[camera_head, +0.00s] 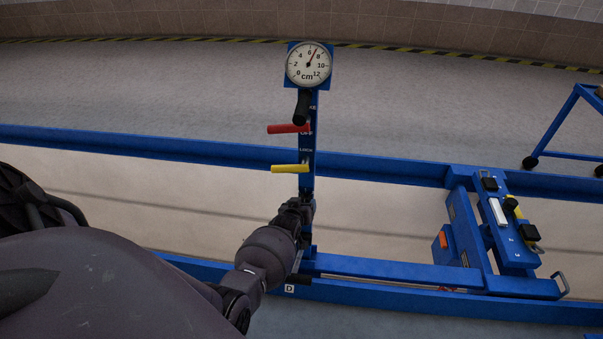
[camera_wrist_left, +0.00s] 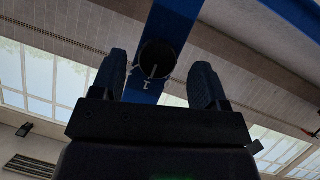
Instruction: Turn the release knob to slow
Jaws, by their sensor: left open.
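The release knob (camera_wrist_left: 152,66) is round and black with a pale pointer line, on the blue post (camera_wrist_left: 176,22) in the left wrist view. A small pale mark sits just below it; I cannot read a "slow" label. My left gripper (camera_wrist_left: 160,60) is open, one finger on each side of the knob in the picture, with visible gaps. I cannot tell how deep the fingers reach. In the head view my left gripper (camera_head: 305,207) is at the lower part of the post and hides the knob. My right gripper is not in view.
Above on the post are a yellow lever (camera_head: 288,169), a red lever (camera_head: 286,128), a black handle (camera_head: 302,106) and a round cm gauge (camera_head: 309,64). Blue rails (camera_head: 400,174) run across. A blue carriage with pads (camera_head: 497,211) stands right. A blue trolley (camera_head: 570,120) is farther right.

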